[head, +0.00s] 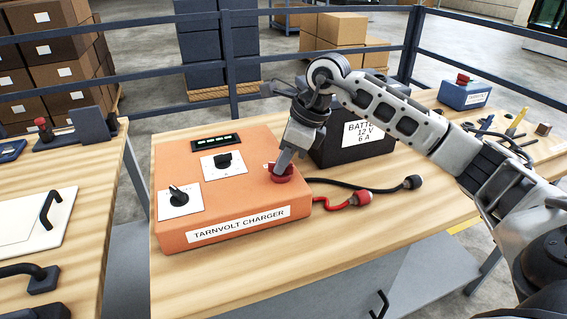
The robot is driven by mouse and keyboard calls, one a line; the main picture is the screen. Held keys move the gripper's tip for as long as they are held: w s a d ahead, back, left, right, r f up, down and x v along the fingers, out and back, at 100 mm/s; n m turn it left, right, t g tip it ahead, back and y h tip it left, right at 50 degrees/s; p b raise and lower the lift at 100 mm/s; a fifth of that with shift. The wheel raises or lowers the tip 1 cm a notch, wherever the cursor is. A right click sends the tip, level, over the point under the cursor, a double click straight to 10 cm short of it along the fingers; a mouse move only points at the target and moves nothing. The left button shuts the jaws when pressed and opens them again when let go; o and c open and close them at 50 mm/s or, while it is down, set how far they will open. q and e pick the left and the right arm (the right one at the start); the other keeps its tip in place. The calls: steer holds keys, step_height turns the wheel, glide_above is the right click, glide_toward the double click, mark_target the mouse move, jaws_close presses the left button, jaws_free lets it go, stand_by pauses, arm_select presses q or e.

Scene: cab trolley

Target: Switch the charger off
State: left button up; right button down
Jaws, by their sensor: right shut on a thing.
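The orange charger (235,235), labelled TARNVOLT CHARGER, sits on the wooden table. Its top has a lit green display strip (215,141), a black knob (223,160) on a white plate, and a second black knob (179,196) on another white plate. At its right front is a round red knob (281,178). My right gripper (281,167) points down and is shut on the red knob; its fingertips partly hide it. My left gripper is not in view.
A black battery (335,150) stands behind and right of my right gripper. Black (412,182) and red (361,197) cable plugs lie right of the charger. A blue box with a red button (464,94) and tools are at the far right. The front tabletop is clear.

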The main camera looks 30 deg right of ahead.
steer(key=n+g, duration=0.1)
steer(key=n, duration=0.2)
steer(key=shift+w+d+y, duration=0.1)
steer(key=shift+w+y, duration=0.05)
steer(key=shift+y, duration=0.15)
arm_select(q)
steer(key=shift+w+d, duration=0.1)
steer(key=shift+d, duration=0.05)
arm_select(e)
steer(key=shift+r+n+g, duration=0.1)
steer(key=shift+n+g, duration=0.4)
steer(key=shift+n, duration=0.9)
steer(key=c, duration=1.5)
jaws_free()
steer(key=shift+o, duration=0.2)
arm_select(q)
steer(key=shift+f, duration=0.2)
arm_select(e)
steer(key=v, duration=1.5)
steer(key=shift+d+r+n, duration=0.3)
steer(key=shift+d, duration=0.1)
